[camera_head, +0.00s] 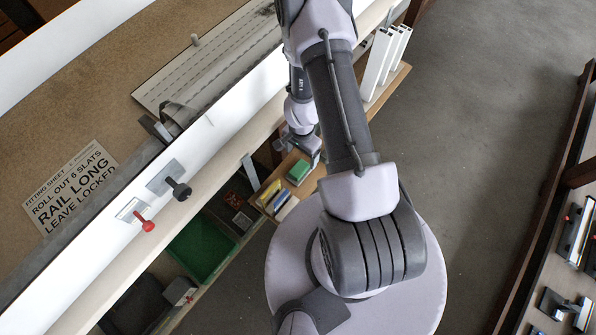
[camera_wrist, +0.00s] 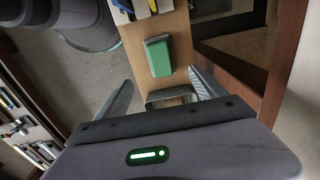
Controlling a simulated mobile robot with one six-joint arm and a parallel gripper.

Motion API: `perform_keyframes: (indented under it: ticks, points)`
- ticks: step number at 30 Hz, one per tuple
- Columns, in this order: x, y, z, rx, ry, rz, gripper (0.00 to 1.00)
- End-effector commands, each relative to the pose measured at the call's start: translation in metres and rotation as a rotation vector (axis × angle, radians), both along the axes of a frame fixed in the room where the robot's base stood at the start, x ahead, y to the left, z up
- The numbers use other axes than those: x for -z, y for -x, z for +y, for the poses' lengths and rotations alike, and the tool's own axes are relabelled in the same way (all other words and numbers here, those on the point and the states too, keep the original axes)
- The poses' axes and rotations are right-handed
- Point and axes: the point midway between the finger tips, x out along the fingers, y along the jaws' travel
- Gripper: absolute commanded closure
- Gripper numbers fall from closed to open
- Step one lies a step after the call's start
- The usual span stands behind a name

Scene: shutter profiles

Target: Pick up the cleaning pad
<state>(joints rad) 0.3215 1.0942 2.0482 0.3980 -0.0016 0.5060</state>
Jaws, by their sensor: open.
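The cleaning pad is probably the green block with a pale lower edge (camera_wrist: 158,56). It lies on a narrow wooden shelf (camera_wrist: 181,36) in the wrist view, and it also shows in the head view (camera_head: 298,172). My gripper (camera_wrist: 160,77) is open and empty, with one finger on each side of the picture. The pad lies beyond the fingertips, roughly centred between them, and appears untouched. In the head view my gripper (camera_head: 308,150) is just above the pad, partly hidden by my arm.
A grey metal loop (camera_wrist: 170,96) is on the shelf just nearer than the pad. Yellow and blue items (camera_head: 272,193) lie at the shelf's other end. A green bin (camera_head: 201,246) stands lower left. White profiles (camera_head: 380,60) stand upright near the shelf. Open floor lies to the right.

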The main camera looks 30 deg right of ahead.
Motion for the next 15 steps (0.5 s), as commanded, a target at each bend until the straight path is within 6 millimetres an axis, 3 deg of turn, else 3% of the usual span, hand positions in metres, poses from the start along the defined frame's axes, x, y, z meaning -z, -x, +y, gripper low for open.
perform_keyframes:
  ticks: [1,4,11,15]
  points:
    - [0.029,0.000,0.000,0.000,0.000,0.000,0.20]
    - [0.055,0.000,0.001,-0.001,0.000,0.000,0.20]
    - [0.079,0.000,0.003,-0.002,0.000,0.000,0.20]
    - [0.107,0.000,0.008,-0.004,-0.001,0.000,0.20]
